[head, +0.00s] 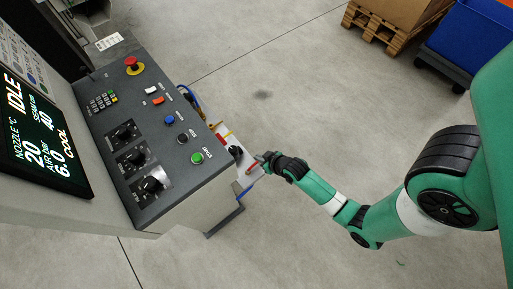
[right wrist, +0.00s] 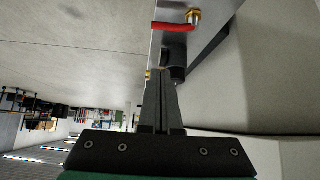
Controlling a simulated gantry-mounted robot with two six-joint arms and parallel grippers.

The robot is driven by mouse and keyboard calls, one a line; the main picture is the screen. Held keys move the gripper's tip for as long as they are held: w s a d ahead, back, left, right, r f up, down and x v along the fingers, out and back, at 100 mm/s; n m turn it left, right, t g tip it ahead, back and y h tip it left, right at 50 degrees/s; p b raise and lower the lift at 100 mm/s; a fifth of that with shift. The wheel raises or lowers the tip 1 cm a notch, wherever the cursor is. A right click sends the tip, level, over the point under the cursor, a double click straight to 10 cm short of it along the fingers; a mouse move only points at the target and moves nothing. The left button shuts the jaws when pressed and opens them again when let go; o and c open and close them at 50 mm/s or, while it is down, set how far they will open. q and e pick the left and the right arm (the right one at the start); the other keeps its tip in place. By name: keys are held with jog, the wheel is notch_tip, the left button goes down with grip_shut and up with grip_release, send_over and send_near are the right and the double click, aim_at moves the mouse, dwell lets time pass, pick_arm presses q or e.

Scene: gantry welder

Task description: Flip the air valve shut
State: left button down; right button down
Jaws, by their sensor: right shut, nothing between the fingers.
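The air valve shows in the right wrist view as a red lever (right wrist: 172,26) beside a brass fitting (right wrist: 193,16) on a pale plate. The lever lies crosswise in that picture, above my fingertips and apart from them. In the head view a red lever (head: 252,167) shows on the plate at the console's right side, close to my right gripper (head: 262,159). My right gripper also shows in the right wrist view (right wrist: 161,76), its fingers together and empty. A black cylinder (right wrist: 177,73) stands just beside the fingertips; contact cannot be told. My left gripper is out of view.
The console (head: 165,130) carries knobs, coloured buttons and a red emergency stop (head: 132,64). Its screen (head: 40,140) reads IDLE, air 6.0 bar, COOL. Blue and yellow hoses (head: 192,98) run behind it. A pallet (head: 378,28) and blue bin (head: 475,35) stand far off. Floor between is clear.

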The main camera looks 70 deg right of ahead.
aim_at(256, 162)
jog(key=b+x, duration=0.6)
jog(key=x, duration=0.4)
jog(key=shift+f, duration=0.3)
jog(key=s+a, duration=0.2)
jog(key=s, duration=0.1)
jog(key=shift+s, duration=0.4)
jog(key=shift+p, duration=0.35)
jog(key=shift+s+a+r+p, duration=0.2)
jog(key=shift+s+a+p, duration=0.1)
jog(key=shift+p, duration=0.15)
jog(key=shift+s+f, duration=0.15)
jog(key=shift+f, duration=0.1)
